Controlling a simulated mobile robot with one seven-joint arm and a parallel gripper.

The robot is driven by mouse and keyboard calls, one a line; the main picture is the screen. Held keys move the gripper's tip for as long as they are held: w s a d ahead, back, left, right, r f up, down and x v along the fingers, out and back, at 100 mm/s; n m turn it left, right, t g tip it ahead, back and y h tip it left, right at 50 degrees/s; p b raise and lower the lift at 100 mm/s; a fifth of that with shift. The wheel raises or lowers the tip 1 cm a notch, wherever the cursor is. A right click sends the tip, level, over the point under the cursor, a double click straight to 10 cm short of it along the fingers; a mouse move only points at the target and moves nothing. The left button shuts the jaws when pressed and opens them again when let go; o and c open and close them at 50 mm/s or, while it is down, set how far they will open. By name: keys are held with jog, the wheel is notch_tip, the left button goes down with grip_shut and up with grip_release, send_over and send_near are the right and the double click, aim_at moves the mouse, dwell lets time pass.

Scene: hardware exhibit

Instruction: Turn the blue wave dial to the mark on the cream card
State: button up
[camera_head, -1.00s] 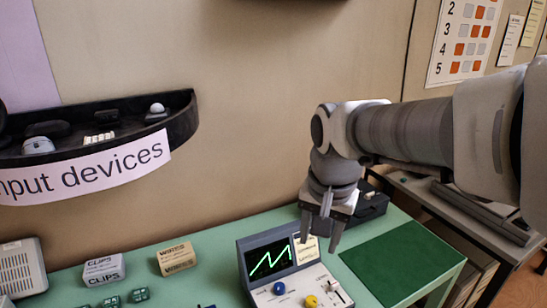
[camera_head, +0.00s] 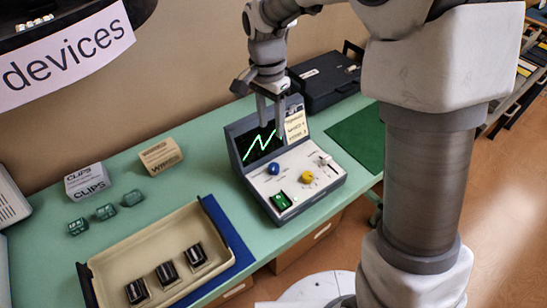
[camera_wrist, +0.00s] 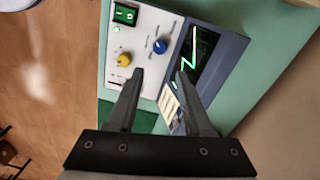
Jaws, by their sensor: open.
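The blue wave dial (camera_head: 274,168) is a round knob on the light panel of a grey console (camera_head: 252,196), below its dark screen with a green zigzag line. The blue dial also shows in the wrist view (camera_wrist: 160,46), beyond my fingertips. The cream card (camera_head: 295,126) stands at the right of the screen; its print is too small to read. My gripper (camera_head: 269,124) is open and empty above the console, in front of the screen. It is apart from the dial.
A yellow knob (camera_head: 307,177), a green switch (camera_head: 281,201) and a slider (camera_head: 324,161) share the panel. A tan tray (camera_head: 140,237) with dark blocks is at left. A black case (camera_head: 325,80) stands behind right. A green mat (camera_head: 357,140) is clear.

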aim_at(274, 166)
jog(key=f, duration=0.4)
jog(key=f+b, duration=0.1)
jog(key=f, duration=0.9)
jog(key=shift+s+d+f, duration=0.15)
jog(key=shift+s+d, duration=0.1)
jog(key=shift+d, duration=0.05)
grip_shut()
